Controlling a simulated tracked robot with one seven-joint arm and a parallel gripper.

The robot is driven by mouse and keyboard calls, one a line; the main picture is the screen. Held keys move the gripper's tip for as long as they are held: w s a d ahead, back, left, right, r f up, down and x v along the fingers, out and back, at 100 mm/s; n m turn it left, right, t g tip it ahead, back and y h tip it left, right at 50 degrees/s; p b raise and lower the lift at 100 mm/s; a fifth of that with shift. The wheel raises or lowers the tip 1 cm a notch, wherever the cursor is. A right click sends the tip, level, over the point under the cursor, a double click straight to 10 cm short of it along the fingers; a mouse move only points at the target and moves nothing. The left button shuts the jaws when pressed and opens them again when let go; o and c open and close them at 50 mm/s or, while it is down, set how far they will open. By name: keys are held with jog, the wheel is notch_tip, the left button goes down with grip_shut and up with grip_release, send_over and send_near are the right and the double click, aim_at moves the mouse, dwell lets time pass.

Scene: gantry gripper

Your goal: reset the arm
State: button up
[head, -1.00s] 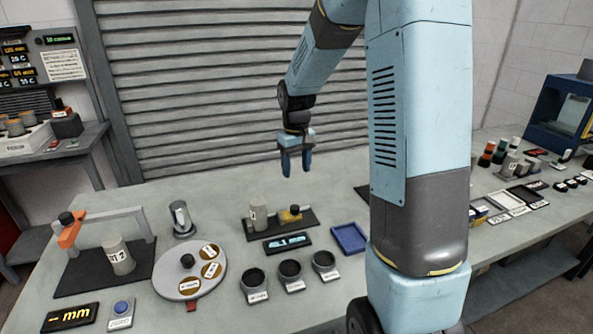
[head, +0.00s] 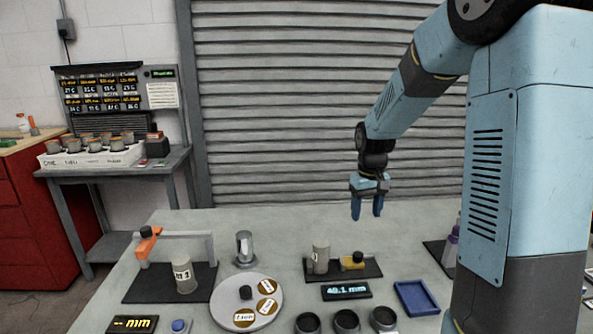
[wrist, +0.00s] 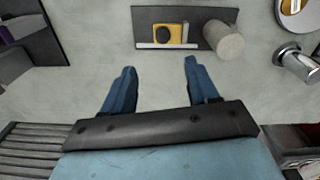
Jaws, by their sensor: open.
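My gripper (head: 368,206) hangs in the air above the back of the workbench (head: 300,222), fingers pointing down. In the wrist view my gripper (wrist: 155,85) has its two blue fingers spread apart with nothing between them. Beyond the fingertips in that view lies a dark plate (wrist: 147,17) with a yellow block (wrist: 165,33) and a grey cylinder (wrist: 224,40). The arm is raised and bent, its forearm sloping down to the left.
On the bench stand an orange-ended gantry (head: 147,243), a grey cylinder (head: 184,275), a round turntable (head: 225,300), a display (head: 346,291), a blue tray (head: 416,298) and several dark cups (head: 346,321). A side table (head: 120,171) and red cabinet (head: 30,220) stand left. A shutter (head: 300,100) is behind.

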jog(key=s+a+r+m+t, duration=0.1)
jog(key=s+r+t, duration=0.2)
jog(key=s+r, duration=0.95)
jog(key=s+r+m+t, duration=0.1)
jog(key=s+r+t, duration=0.1)
jog(key=s, duration=1.2)
jog(key=shift+s+a+r, duration=0.15)
jog(key=shift+s+r, duration=0.15)
jog(key=shift+r, duration=0.25)
